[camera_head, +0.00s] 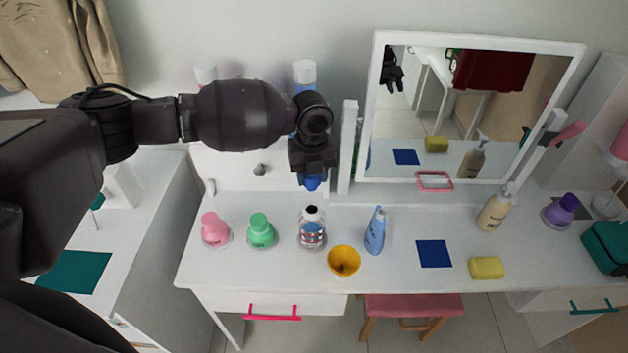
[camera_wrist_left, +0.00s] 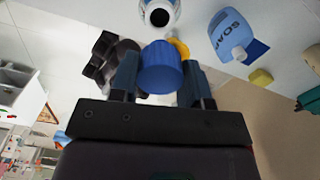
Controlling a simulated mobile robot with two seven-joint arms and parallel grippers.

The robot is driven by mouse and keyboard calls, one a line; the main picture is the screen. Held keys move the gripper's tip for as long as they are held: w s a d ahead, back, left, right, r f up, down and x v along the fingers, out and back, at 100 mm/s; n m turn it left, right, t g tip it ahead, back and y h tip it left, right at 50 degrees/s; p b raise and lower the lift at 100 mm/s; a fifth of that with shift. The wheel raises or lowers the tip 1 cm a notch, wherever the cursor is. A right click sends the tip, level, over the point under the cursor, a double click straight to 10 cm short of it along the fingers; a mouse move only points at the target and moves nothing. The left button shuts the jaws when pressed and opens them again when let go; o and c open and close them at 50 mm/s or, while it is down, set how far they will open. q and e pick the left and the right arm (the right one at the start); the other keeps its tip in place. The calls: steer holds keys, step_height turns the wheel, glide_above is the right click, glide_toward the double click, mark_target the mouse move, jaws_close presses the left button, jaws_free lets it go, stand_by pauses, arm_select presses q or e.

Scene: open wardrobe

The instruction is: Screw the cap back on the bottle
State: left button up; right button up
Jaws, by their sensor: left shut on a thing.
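My left gripper (camera_head: 314,172) hangs above the white dressing table, pointing down, shut on a blue cap (camera_head: 312,182). The cap fills the space between both fingers in the left wrist view (camera_wrist_left: 160,68). The bottle (camera_head: 312,228) stands upright and uncapped on the table below the gripper, with a dark opening on top and a red and blue label. The cap is well apart from the bottle. The bottle's white shoulder and dark mouth (camera_wrist_left: 159,16) show at the top of the left wrist view. My right gripper cannot be made out.
Pink (camera_head: 214,229) and green (camera_head: 260,231) bottles stand left of the open bottle. A yellow bowl (camera_head: 344,261) and a blue soap bottle (camera_head: 375,231) are to its right. A blue cloth (camera_head: 434,253), a yellow sponge (camera_head: 486,268) and a mirror (camera_head: 470,110) are farther right.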

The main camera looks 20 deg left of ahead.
arm_select(q)
steer(key=shift+m, duration=0.6)
steer(key=shift+s+m, duration=0.1)
steer(key=shift+m, duration=0.6)
arm_select(e)
steer(key=shift+d, duration=0.1)
arm_select(q)
steer(key=shift+f, duration=0.1)
steer(key=shift+f, duration=0.7)
steer(key=shift+f+b, duration=1.05)
steer(key=shift+f, duration=1.1)
arm_select(e)
steer(key=shift+w+f, duration=0.35)
steer(key=shift+f, duration=0.1)
arm_select(q)
steer(key=shift+p, duration=1.1)
arm_select(e)
steer(key=shift+s+r, duration=0.1)
steer(key=shift+r, duration=0.85)
